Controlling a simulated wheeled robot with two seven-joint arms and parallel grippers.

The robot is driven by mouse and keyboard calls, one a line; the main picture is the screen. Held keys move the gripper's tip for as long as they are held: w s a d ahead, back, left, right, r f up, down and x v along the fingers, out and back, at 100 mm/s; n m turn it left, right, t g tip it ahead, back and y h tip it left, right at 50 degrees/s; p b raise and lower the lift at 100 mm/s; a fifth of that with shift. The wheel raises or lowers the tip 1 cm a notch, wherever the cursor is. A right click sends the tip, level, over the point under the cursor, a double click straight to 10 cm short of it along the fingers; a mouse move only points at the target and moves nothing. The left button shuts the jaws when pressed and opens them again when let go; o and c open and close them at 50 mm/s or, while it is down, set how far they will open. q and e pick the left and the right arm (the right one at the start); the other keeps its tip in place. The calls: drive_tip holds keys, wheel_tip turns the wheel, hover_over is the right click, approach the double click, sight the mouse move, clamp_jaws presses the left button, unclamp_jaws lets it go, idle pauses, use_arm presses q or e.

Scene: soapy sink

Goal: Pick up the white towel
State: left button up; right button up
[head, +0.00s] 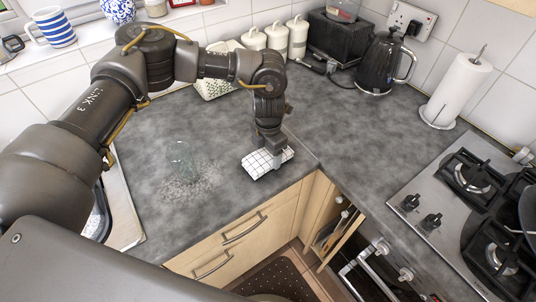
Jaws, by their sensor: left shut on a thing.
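The white towel (261,164) is a small folded cloth with a dark grid pattern. It lies at the front edge of the grey worktop, near the middle of the head view. My left gripper (273,149) comes down on it from above and is shut on its right part. The gripper hides some of the towel. I cannot tell whether the towel is lifted off the worktop. My right gripper is not in view.
A clear glass (182,160) stands on a wet, foamy patch left of the towel. The sink edge (122,212) is further left. A black kettle (386,62), paper towel roll (457,92) and gas hob (462,205) are to the right. White canisters (276,39) stand behind.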

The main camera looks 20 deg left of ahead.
use_arm(q)
wheel_tip(320, 180, up, 2)
drive_tip(key=shift+r+b, duration=0.2)
drive_tip(key=shift+b, duration=0.15)
drive_tip(key=s+r+b, duration=0.1)
drive_tip(key=s+r, duration=0.1)
drive_tip(key=s+r+b, duration=0.1)
drive_tip(key=s+r, duration=0.1)
drive_tip(key=r, duration=0.1)
drive_tip(key=shift+s+d+r, duration=0.15)
drive_tip(key=shift+s, duration=0.15)
drive_tip(key=s+r+b, duration=0.3)
drive_tip(key=s+r, duration=0.1)
drive_tip(key=s, duration=0.5)
drive_tip(key=shift+s+d+r, duration=0.2)
drive_tip(key=shift+d+r, duration=0.1)
drive_tip(key=o, duration=0.5)
drive_tip(key=c, duration=0.4)
